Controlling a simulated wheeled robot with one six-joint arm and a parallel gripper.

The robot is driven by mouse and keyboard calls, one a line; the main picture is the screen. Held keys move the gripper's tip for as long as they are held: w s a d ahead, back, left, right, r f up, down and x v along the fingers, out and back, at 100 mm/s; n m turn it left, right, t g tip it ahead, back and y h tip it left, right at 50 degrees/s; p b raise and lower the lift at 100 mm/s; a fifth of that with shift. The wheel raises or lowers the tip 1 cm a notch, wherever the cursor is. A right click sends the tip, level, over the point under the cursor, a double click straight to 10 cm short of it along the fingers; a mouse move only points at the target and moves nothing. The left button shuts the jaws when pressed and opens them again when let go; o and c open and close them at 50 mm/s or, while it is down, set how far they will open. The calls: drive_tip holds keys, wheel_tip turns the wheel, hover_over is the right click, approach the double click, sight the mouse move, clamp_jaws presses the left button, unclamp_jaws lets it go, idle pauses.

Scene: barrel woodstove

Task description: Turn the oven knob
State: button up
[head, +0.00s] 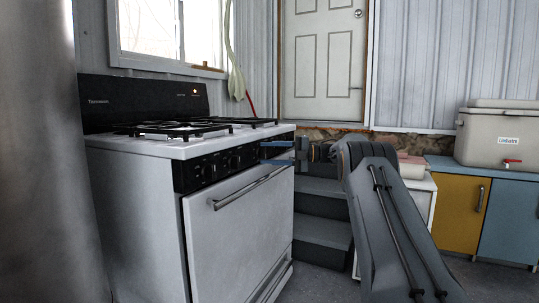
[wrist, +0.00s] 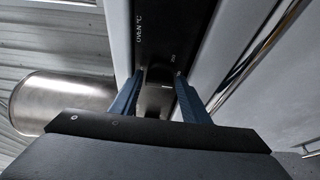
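The white stove (head: 140,200) stands at the left of the head view, with a black control panel (head: 222,167) and several dark knobs along its front top edge. My gripper (head: 263,153) is at the panel's right end, its two blue fingers pointing left at it. In the wrist view the fingers (wrist: 158,88) are spread apart. A dark oven knob (wrist: 160,74) lies between them, beside the lettering "OVEN °C". Whether either finger touches the knob cannot be told. In the head view I cannot make this knob out clearly near the fingertips.
The oven door handle (head: 252,188) juts out below the panel. Black grates (head: 180,129) sit on the stove top. Dark steps (head: 320,215) are behind my arm. Yellow and blue cabinets (head: 462,212) with a cooler (head: 500,137) stand at right.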

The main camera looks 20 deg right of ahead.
drive_tip(key=p+v, duration=0.1)
drive_tip(key=v, duration=0.6)
drive_tip(key=shift+s+d, duration=0.2)
drive_tip(key=shift+d, duration=0.15)
drive_tip(key=shift+d, duration=0.1)
idle(0.4)
